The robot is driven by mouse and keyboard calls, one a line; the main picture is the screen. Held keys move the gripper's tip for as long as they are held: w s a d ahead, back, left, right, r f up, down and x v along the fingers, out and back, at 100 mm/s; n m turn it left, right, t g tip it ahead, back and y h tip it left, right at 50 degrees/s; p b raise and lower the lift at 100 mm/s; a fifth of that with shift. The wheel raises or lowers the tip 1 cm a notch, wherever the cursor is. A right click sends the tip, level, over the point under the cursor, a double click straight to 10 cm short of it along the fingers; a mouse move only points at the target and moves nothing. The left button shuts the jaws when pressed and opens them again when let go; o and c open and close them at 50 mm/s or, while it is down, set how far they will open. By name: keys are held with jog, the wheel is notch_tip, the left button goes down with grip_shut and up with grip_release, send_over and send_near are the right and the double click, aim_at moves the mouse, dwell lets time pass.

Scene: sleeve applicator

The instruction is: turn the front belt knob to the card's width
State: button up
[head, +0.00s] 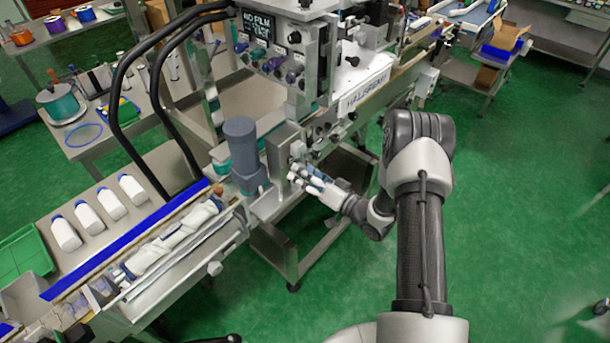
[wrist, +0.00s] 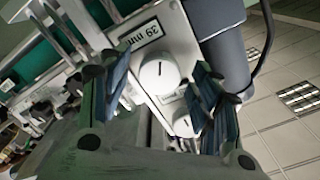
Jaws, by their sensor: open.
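A white round knob (wrist: 160,76) with a dark pointer line sits on a pale panel in the wrist view. A card (wrist: 140,37) beside it appears to read "29 mm", turned in the picture. A second white knob (wrist: 183,124) is lower, partly behind my right finger. I cannot tell from the labels which is the front belt knob. My gripper (wrist: 163,88) is open, its dark fingers either side of the first knob; I cannot tell whether they touch it. In the head view my gripper (head: 304,178) is at the machine's front panel, which it partly hides.
A grey motor (head: 241,145) stands just left of my gripper. A conveyor with a blue rail (head: 130,240) and white bottles (head: 88,221) beside it lies at left. A "NO FILM" sign (head: 257,24) is above.

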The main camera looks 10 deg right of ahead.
jog(key=shift+c, duration=0.5)
jog(key=c, duration=1)
